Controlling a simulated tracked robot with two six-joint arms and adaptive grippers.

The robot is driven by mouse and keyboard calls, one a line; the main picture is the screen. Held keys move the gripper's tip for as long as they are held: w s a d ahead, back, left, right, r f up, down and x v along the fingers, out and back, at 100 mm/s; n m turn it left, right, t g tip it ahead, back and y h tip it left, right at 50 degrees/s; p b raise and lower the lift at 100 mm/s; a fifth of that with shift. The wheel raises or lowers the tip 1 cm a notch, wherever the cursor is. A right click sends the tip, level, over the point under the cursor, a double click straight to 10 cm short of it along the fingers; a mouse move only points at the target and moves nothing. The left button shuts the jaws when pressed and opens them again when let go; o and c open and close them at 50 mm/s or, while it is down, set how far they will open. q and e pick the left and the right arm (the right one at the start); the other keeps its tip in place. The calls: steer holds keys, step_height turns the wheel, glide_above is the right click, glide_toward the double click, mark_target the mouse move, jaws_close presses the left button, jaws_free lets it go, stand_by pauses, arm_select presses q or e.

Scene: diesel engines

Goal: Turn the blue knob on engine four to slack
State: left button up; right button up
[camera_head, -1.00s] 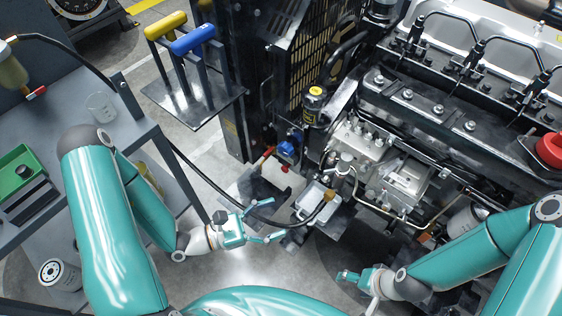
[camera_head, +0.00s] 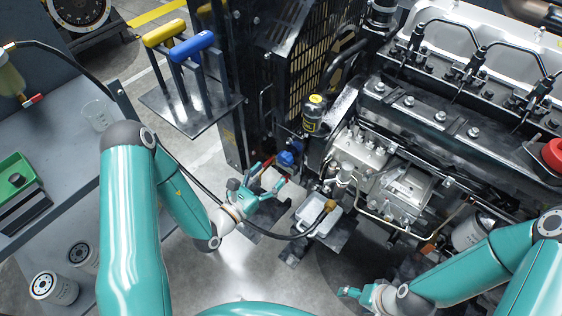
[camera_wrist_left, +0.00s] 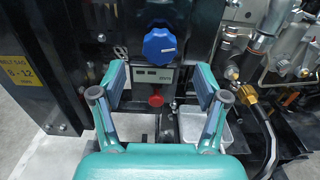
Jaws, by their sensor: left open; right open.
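The blue knob (camera_head: 286,158) is on the lower front of the engine's dark frame. In the left wrist view the blue knob (camera_wrist_left: 160,46) is round and lobed, with a small label, above a small display panel. My left gripper (camera_head: 275,172) is open just in front of and below the knob. In the wrist view its two fingers (camera_wrist_left: 160,85) spread wide, the knob beyond and above them, not touched. My right gripper (camera_head: 350,291) is open and empty low on the right, away from the knob. No engine number is readable.
A red knob (camera_wrist_left: 156,98) sits below the display panel. A hose with a brass fitting (camera_wrist_left: 243,93) and a white tray (camera_wrist_left: 205,128) are to the right. A stand with yellow and blue handles (camera_head: 192,46) stands left of the engine (camera_head: 400,150). A grey bench (camera_head: 60,120) is at left.

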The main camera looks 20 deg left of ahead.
mark_target(283, 162)
arm_select(q)
steer(key=x, duration=0.5)
steer(key=shift+w+d, duration=0.15)
steer(key=shift+w, duration=0.2)
steer(key=c, duration=1.2)
